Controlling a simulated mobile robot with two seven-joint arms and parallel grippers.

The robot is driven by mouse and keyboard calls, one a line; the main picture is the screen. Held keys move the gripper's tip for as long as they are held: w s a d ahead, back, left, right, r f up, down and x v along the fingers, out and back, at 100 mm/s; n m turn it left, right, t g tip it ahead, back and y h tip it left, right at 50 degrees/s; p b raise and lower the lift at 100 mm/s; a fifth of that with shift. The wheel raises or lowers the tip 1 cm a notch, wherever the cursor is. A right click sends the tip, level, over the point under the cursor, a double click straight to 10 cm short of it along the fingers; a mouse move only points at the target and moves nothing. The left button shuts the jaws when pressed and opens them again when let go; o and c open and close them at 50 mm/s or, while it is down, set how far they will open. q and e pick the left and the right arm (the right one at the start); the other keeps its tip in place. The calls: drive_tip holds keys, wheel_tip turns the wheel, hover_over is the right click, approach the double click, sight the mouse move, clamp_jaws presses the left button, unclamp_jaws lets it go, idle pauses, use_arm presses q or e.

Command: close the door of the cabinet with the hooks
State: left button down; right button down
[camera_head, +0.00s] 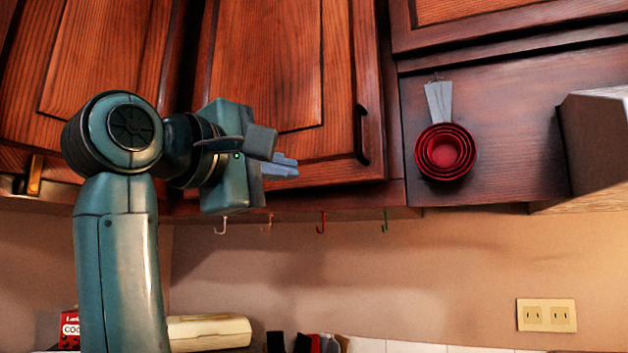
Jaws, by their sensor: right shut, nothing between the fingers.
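The cabinet with the hooks has a reddish wood door (265,75) with a black handle (361,135) near its lower right. Several small hooks, including a red hook (321,223) and a green hook (385,221), hang under the cabinet. The door looks near flush with its frame; I cannot tell whether a small gap is left. My right gripper (284,167) is shut and empty, in front of the door's lower part, left of the handle. Its fingers point right. I cannot tell whether they touch the door. The gripper hides the door's lower left. My left gripper is out of view.
Another cabinet door (105,60) is at the left. Red measuring cups (445,152) hang on the wood panel right of the handle. A grey boxy hood (597,145) juts out at the right. The wall below, with an outlet (546,315), is clear.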

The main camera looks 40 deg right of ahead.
drive_tip(key=s+a+r+t+y, duration=0.1)
drive_tip(key=r+t, duration=0.1)
drive_tip(key=p, duration=0.3)
approach(337, 175)
drive_tip(key=x, duration=0.6)
drive_tip(key=shift+w+d+r, duration=0.1)
drive_tip(key=shift+w+d, duration=0.1)
drive_tip(key=shift+d, duration=0.15)
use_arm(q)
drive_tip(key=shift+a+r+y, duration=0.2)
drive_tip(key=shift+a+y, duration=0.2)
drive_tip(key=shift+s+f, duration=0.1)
